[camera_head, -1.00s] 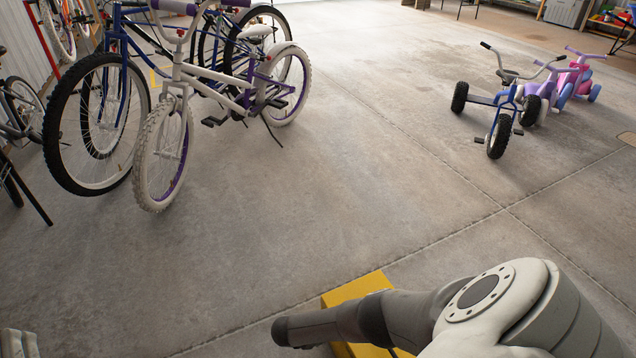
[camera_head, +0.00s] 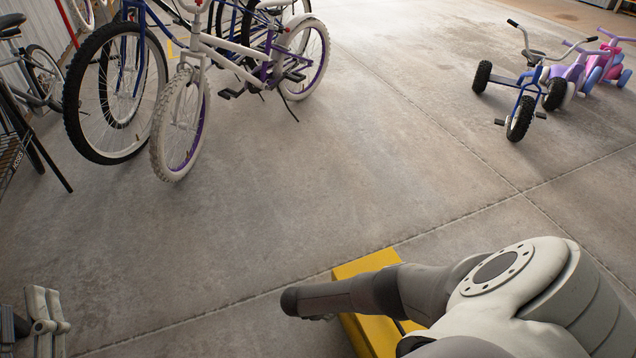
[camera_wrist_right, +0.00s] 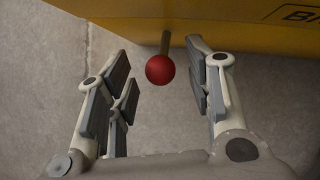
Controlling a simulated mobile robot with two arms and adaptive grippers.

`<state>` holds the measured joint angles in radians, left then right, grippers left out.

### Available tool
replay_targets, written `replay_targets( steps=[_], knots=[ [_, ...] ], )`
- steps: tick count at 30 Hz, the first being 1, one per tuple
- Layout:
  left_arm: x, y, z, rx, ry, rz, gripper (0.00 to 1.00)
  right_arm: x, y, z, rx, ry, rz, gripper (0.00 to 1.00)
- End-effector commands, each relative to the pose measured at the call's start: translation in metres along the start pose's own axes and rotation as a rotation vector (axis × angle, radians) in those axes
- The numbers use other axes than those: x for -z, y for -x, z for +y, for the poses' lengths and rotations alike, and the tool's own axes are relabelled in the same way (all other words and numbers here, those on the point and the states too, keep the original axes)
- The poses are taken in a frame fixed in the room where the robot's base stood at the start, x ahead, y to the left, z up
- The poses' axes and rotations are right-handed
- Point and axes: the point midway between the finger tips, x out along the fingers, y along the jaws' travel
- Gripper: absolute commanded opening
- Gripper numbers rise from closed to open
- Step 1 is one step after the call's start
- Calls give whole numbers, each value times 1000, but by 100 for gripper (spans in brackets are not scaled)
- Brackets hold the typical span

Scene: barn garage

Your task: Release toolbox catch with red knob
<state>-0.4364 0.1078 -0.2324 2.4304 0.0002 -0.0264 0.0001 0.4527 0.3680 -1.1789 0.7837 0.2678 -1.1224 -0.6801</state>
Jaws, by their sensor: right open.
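The yellow toolbox (camera_head: 372,330) is on the floor at the bottom of the head view, partly covered by my right arm. In the right wrist view its yellow side (camera_wrist_right: 225,22) fills the top, with part of a dark-framed label at the upper right. The red knob (camera_wrist_right: 160,70) sits on a short metal rod at the toolbox side. My right gripper (camera_wrist_right: 157,62) is open, with its fingers on either side of the knob and a visible gap on each side. In the head view it is mostly hidden under my arm. My left gripper (camera_head: 46,318) is at the lower left, away from the toolbox.
Bicycles, including a white one (camera_head: 180,125), stand at the upper left. A blue tricycle (camera_head: 518,115) and pink and purple ride-on toys (camera_head: 600,65) are at the upper right. The concrete floor (camera_head: 300,190) between them is clear.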

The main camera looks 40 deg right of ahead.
Motion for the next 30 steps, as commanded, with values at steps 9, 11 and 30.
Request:
replay_targets(
  steps=[9, 11, 30],
  knots=[
    [0, 0, 0, 0, 0, -1, 40, 0, 32, 0, -2, 0, 1, 47],
    [0, 0, 0, 0, 0, -1, 40, -1, 39, 0, -1, 0, 0, 47],
    [0, 0, 0, 0, 0, -1, 40, -2, 107, -1, 0, -1, -2, 47]
  ],
)
